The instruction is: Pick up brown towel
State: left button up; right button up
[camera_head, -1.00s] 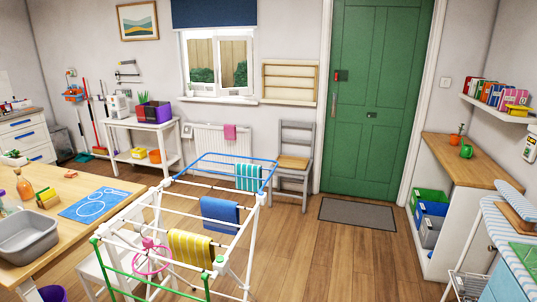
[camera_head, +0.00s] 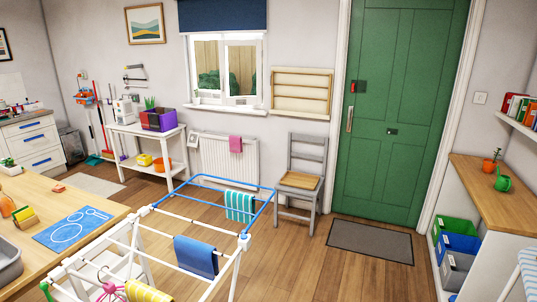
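No cloth in view is clearly a brown towel. A flat tan-brown piece (camera_head: 300,181) lies on the seat of the grey chair (camera_head: 302,205) by the door; I cannot tell if it is cloth or wood. The drying rack (camera_head: 190,218) in front holds a teal striped towel (camera_head: 240,206), a blue towel (camera_head: 196,256) and a yellow striped towel (camera_head: 148,292), cut by the lower edge. Neither of my grippers is in view.
A wooden table (camera_head: 95,212) stands at the left. A white side table (camera_head: 140,137) is by the back wall. A counter (camera_head: 500,182) with crates below is at the right. Wooden floor (camera_head: 320,270) is clear between rack and counter, up to the grey doormat (camera_head: 370,241).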

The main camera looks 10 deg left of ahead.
aim_at(160, 110)
jog(key=i+l+u, duration=0.4)
jog(key=i+l, duration=1.55)
jog(key=i+l+u, duration=0.1)
jog(key=i+l, duration=0.2)
jog(key=i, duration=0.3)
jog(key=i+l+u, duration=0.15)
jog(key=i+l, duration=0.2)
jog(key=i, duration=0.25)
jog(key=i+l+u, duration=0.1)
jog(key=i+l, duration=0.3)
jog(key=i, duration=0.15)
jog(key=i+j+u, duration=0.1)
jog(key=i+j, duration=0.15)
jog(key=i, duration=0.3)
jog(key=i+j+u, duration=0.1)
jog(key=i, duration=0.45)
jog(key=i+j+u, duration=0.15)
jog(key=i, duration=0.4)
jog(key=i+j+u, duration=0.15)
jog(key=i+j, duration=0.6)
jog(key=i+j+u, duration=0.15)
jog(key=i+j, duration=0.5)
jog(key=i, duration=0.2)
jog(key=i+j+u, duration=0.1)
jog(key=i, duration=0.45)
